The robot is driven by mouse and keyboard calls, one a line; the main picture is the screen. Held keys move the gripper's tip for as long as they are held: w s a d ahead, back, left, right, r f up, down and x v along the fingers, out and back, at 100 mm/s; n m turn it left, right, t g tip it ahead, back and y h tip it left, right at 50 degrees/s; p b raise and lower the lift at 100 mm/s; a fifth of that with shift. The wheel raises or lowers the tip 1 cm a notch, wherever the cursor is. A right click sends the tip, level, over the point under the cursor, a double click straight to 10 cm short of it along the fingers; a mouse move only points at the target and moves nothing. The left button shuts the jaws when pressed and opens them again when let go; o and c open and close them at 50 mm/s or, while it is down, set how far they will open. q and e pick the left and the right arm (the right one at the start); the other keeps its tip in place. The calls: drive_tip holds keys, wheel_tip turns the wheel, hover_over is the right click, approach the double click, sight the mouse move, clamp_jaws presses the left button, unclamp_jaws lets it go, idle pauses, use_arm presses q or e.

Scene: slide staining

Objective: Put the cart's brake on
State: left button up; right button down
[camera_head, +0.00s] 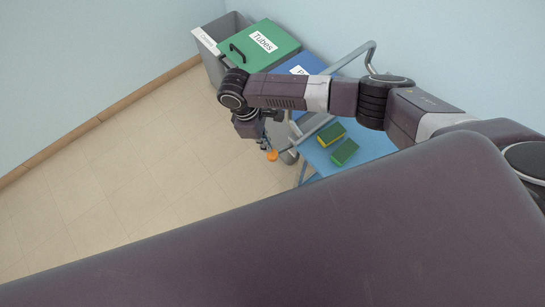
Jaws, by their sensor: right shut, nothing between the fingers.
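The cart is blue with a grey metal frame and a push handle (345,58); its blue top (374,145) shows to the right of my right gripper. A small orange pedal (272,155) sits low at the cart's near left corner, beside a grey wheel (290,157). My right gripper (264,147) points down just above and left of the pedal, shut and empty. I cannot tell whether it touches the pedal, or whether the pedal is up or down. My right arm hides part of the cart. My left gripper is out of view.
Two green and yellow sponges (343,153) lie on the cart. Behind it stand a green-lidded bin marked Tubes (283,50), a blue-lidded bin (312,63) and a grey bin (213,63), near the wall. The tiled floor (150,170) at left is clear.

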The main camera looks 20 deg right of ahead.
sight(269, 155)
drive_tip(key=b+x, duration=0.2)
drive_tip(key=x, duration=0.1)
drive_tip(key=shift+f, duration=0.1)
drive_tip(key=shift+d, duration=0.1)
drive_tip(key=shift+w+a+b+x, duration=0.15)
drive_tip(key=shift+b+x, duration=0.25)
drive_tip(key=shift+x, duration=0.25)
drive_tip(key=shift+a+b+x, duration=0.1)
drive_tip(key=shift+b+x, duration=0.3)
drive_tip(key=shift+x, duration=0.25)
drive_tip(key=shift+w+a+b+x, duration=0.15)
drive_tip(key=shift+b+x, duration=0.25)
drive_tip(key=shift+x, duration=0.25)
drive_tip(key=a, duration=0.1)
drive_tip(key=w+a+r, duration=0.1)
drive_tip(key=shift+w+a+r, duration=0.15)
drive_tip(key=shift+w+a, duration=0.05)
drive_tip(key=shift+a, duration=0.2)
